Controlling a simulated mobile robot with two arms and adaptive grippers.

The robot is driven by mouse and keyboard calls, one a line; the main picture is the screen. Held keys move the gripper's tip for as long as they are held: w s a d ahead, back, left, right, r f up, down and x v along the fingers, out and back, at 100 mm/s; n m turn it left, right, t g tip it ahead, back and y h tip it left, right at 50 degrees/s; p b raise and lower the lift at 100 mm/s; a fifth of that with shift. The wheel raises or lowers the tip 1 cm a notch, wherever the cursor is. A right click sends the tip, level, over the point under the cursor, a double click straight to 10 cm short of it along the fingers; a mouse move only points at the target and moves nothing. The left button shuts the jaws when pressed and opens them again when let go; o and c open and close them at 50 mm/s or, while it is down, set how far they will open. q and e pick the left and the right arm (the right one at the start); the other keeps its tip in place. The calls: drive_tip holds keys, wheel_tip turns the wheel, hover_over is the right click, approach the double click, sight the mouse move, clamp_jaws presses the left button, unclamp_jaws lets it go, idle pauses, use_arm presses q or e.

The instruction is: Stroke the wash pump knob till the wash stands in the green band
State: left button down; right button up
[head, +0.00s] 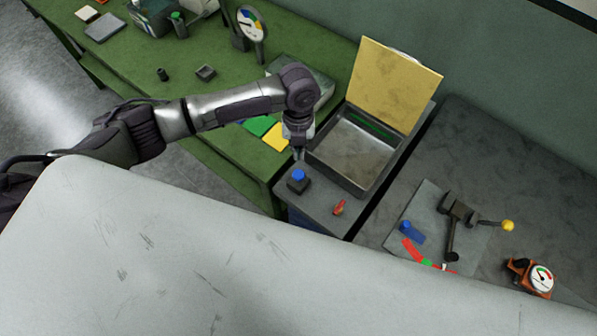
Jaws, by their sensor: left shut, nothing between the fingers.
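The wash pump knob is a blue cap (298,175) on a small dark block, on the grey stand in front of the wash tank. The wash tank (338,178) is an open metal basin with its yellow lid (393,85) raised. A green band (371,125) runs along its inner back wall. The wash level against the band is too unclear to tell. My left gripper (298,155) points down just above and behind the knob, shut and empty. I cannot tell whether it touches the knob. My right gripper is not in view.
A small red item (339,207) lies right of the knob. A green bench (215,95) with a gauge (250,24) stands at left. The dark bench (500,145) at right holds a lever fixture (460,212) and an orange-based dial (541,279).

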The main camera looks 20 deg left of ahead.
sight(298, 172)
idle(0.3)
use_arm(q)
drive_tip(key=shift+s+d+f, duration=0.1)
drive_tip(key=shift+s+f, duration=0.1)
drive_tip(key=shift+f, duration=1.55)
drive_tip(key=shift+s+f, duration=0.15)
drive_tip(key=shift+f, duration=1.55)
drive_tip(key=shift+f, duration=0.1)
wheel_tip(298, 172, down, 3)
drive_tip(key=b, duration=0.2)
drive_tip(key=shift+f+b, duration=0.15)
drive_tip(key=shift+b, duration=0.2)
drive_tip(key=shift+r+p, duration=0.3)
drive_tip(key=shift+r, duration=0.05)
drive_tip(key=shift+w+a+r+b, duration=0.2)
drive_tip(key=shift+w+b, duration=0.1)
drive_tip(key=shift+w, duration=0.3)
drive_tip(key=shift+w+a+r+b, duration=0.1)
drive_tip(key=shift+w+a+b, duration=0.15)
drive_tip(key=shift+w, duration=0.3)
drive_tip(key=shift+w+r, duration=0.15)
drive_tip(key=shift+w, duration=0.2)
